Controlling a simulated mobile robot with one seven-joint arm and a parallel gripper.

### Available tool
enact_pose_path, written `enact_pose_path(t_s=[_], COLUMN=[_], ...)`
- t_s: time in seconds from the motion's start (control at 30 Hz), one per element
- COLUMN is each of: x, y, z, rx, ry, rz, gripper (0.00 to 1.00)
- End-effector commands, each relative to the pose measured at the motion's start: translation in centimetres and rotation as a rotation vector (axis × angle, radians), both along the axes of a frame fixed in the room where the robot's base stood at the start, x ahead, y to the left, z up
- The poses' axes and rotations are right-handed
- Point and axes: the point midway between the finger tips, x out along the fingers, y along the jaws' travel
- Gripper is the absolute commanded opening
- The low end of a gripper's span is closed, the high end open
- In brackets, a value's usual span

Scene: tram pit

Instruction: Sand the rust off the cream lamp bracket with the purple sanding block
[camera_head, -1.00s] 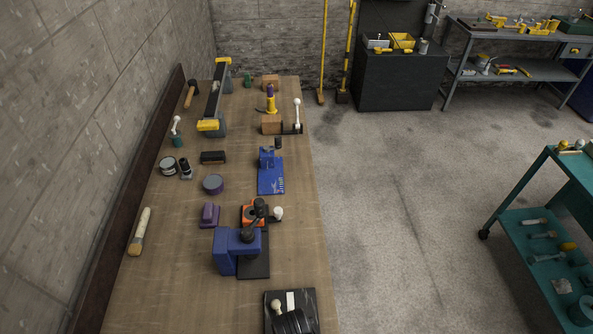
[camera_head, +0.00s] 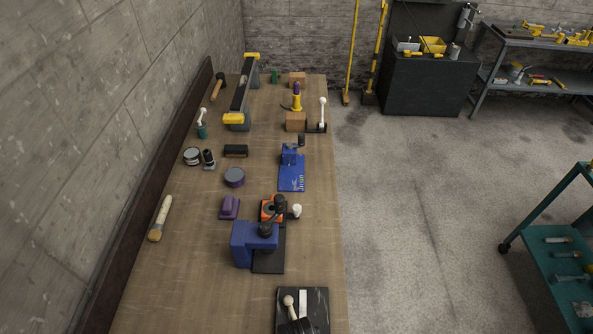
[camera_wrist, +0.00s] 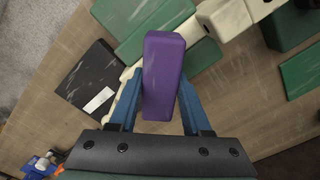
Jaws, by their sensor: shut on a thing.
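In the wrist view my gripper (camera_wrist: 160,105), with blue fingers, is shut on the purple sanding block (camera_wrist: 163,75). The block stands out beyond the fingertips over the wooden bench. Just past its far end lies a cream piece (camera_wrist: 224,17), which looks like the lamp bracket. It runs past the block between green blocks (camera_wrist: 145,12), partly hidden by the block and fingers. I cannot make out rust on it, or whether the block touches it. My gripper does not show in the head view.
A black plate with a white strip (camera_wrist: 92,88) lies left of the block. It also shows at the head view's bottom edge (camera_head: 318,305). A blue machine (camera_head: 252,240), a purple item (camera_head: 229,207) and several tools stand along the bench (camera_head: 190,290). A wall bounds its left side.

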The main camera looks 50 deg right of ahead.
Motion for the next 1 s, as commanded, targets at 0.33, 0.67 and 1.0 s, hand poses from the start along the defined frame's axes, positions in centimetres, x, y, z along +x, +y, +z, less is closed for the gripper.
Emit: enact_pose_path(t_s=[0.33, 0.67, 1.0], x=[-0.7, -1.7, -2.0], y=[-0.7, -1.7, -1.7], z=[0.0, 0.0, -0.1], rx=[-0.003, -0.004, -0.004], ry=[0.001, 0.0, 0.002], rz=[-0.004, -0.003, -0.002], gripper=[0.0, 0.0, 0.0])
